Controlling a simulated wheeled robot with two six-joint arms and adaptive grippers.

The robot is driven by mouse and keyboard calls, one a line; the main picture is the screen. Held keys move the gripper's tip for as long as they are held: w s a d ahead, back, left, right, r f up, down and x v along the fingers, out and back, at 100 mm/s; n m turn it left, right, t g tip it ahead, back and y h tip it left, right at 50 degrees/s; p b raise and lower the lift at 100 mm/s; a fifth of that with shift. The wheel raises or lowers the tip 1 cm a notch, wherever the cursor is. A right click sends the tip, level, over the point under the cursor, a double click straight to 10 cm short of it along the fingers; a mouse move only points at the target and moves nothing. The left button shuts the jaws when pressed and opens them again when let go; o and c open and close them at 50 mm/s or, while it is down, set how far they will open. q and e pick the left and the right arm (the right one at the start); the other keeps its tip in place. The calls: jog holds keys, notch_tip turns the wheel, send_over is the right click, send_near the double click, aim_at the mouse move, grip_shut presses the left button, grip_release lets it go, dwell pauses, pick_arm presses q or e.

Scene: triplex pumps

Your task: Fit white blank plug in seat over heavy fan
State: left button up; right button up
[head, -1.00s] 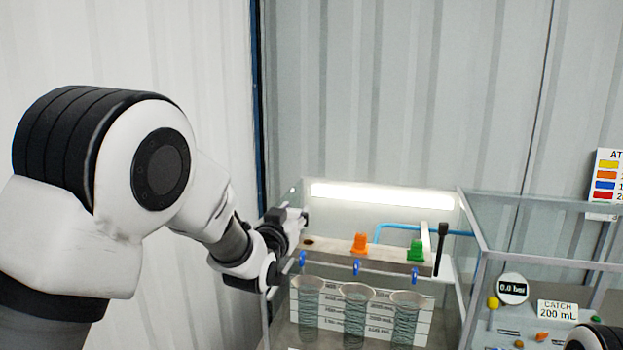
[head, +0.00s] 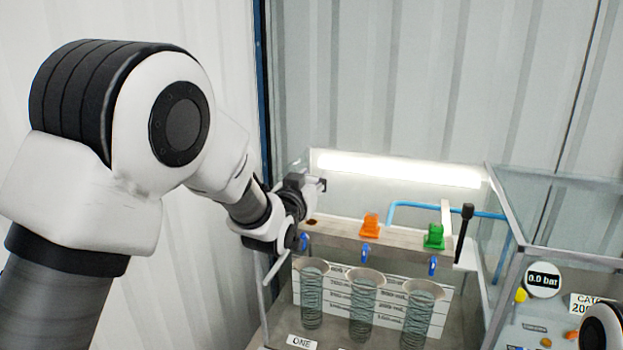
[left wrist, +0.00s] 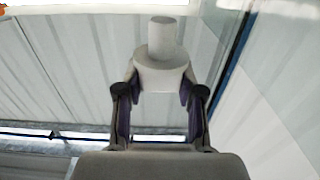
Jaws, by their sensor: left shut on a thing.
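My left gripper (head: 316,184) is shut on the white blank plug (left wrist: 161,72), a wide white cylinder with a narrower stub, held between the fingertips in the left wrist view. In the head view the gripper is above the left end of the grey manifold bar (head: 341,229), and the plug cannot be made out. An open dark seat (head: 311,222) shows in the bar just below the gripper. An orange plug (head: 370,225) and a green plug (head: 434,237) sit in the bar to its right. No label identifying the heavy fan is readable. My right gripper is not in view.
Blue valves (head: 364,256) hang under the bar above clear cylinders (head: 363,308). Clear walls and a bright lamp (head: 398,169) surround the bar. A black lever (head: 464,232) stands at its right end. A gauge (head: 543,280) reads 0.0 bar.

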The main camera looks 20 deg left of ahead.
pick_arm(q)
jog(key=f+b, duration=0.1)
jog(key=s+f+b, duration=0.1)
jog(key=shift+s+f, duration=0.1)
jog(key=shift+f, duration=0.45)
jog(key=shift+w+f, duration=0.2)
jog(key=shift+w, duration=0.2)
jog(key=shift+s+r, duration=0.2)
jog(key=shift+s, duration=0.05)
jog(key=shift+f, duration=0.1)
jog(key=shift+w+b, duration=0.2)
jog(key=shift+b, duration=0.15)
jog(key=shift+s, duration=0.1)
